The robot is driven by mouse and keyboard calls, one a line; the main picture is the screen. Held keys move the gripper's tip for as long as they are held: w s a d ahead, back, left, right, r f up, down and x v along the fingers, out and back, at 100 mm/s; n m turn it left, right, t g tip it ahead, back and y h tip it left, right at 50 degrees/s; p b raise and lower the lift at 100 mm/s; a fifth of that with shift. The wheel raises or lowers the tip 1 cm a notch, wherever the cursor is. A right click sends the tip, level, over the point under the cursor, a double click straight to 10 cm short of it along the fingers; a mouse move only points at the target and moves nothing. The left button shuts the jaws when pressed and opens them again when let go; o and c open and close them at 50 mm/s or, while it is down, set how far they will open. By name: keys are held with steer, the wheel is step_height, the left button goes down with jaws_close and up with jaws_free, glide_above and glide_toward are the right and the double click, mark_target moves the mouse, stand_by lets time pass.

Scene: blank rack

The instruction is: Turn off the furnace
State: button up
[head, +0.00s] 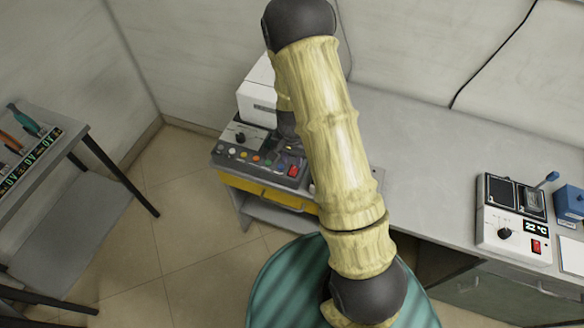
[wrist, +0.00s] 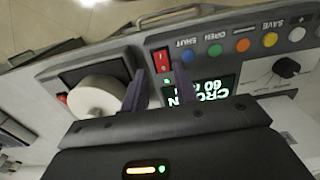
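A white machine (head: 258,98) with a grey control panel (head: 243,157) stands on the bench left of my arm in the head view; it appears to be the furnace. In the wrist view the panel shows coloured buttons, including a blue one (wrist: 189,54) marked SHUT and a green one (wrist: 215,50) marked OPEN. A lit display (wrist: 210,92) reads "CROWN 60". A red rocker switch (wrist: 161,60) also shows there and in the head view (head: 293,170). My gripper (wrist: 160,82) is open and empty, its fingertips close to the switch. Contact cannot be told. My arm hides it in the head view.
A second white device (head: 513,219) with a 22 °C display and red switch stands at the right. A blue box (head: 570,203) is beside it. A white cylinder (wrist: 97,97) sits left of my fingers. A tool table (head: 30,150) is at far left. The bench behind my arm is clear.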

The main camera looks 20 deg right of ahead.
mark_target(292, 174)
steer(key=shift+f+p, duration=0.45)
steer(key=shift+f, duration=2.4)
jaws_close()
steer(key=shift+w, duration=0.1)
steer(key=shift+w+d+r+g+y, duration=0.1)
steer(key=shift+d+g+y, duration=0.05)
steer(key=shift+g+y, duration=0.35)
steer(key=shift+w+d+g+y, duration=0.1)
steer(key=shift+g+y, duration=0.2)
steer(key=shift+g, duration=0.3)
